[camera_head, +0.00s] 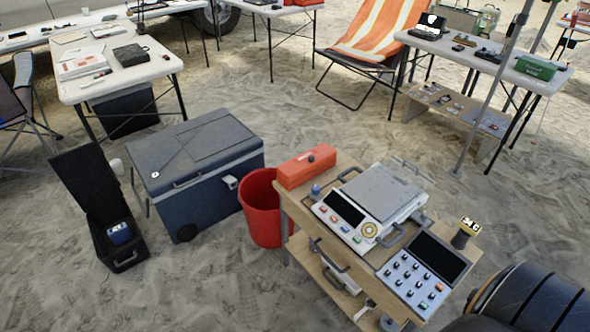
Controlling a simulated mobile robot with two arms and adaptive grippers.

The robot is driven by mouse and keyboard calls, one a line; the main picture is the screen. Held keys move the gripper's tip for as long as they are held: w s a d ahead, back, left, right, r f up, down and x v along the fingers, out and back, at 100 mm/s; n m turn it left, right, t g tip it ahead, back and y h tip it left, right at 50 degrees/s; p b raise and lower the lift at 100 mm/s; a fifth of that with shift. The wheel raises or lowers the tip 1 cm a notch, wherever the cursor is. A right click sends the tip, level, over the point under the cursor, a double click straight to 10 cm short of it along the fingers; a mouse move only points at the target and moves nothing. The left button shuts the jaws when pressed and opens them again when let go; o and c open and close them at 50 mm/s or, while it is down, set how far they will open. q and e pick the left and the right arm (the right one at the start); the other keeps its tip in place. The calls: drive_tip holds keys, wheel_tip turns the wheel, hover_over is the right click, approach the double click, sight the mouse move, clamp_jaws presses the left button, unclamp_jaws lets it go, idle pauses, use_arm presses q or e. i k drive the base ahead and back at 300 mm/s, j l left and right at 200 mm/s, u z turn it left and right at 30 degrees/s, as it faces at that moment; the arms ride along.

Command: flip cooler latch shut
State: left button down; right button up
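The dark blue-grey cooler (165,205) stands on the sand left of centre, with a wheel at its lower front corner. Its grey lid (160,152) looks lowered onto the body. A small pale latch-like part (230,182) shows on the front near the right end. Whether the latch is flipped up or down is too small to tell. Neither of my grippers is in view, and nothing touches the cooler.
A red bucket (262,213) stands close to the cooler's right end. Right of it is a wooden cart (290,203) with a scale-like device (385,190). An open black case (97,205) stands left of the cooler. Bare sand (200,285) lies in front. Folding tables stand behind.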

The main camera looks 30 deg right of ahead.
sight(227, 179)
drive_tip(key=i+j+z, duration=1.2)
drive_tip(key=j, duration=0.2)
drive_tip(key=j+z, duration=0.3)
drive_tip(key=j, duration=0.2)
drive_tip(key=i, duration=0.05)
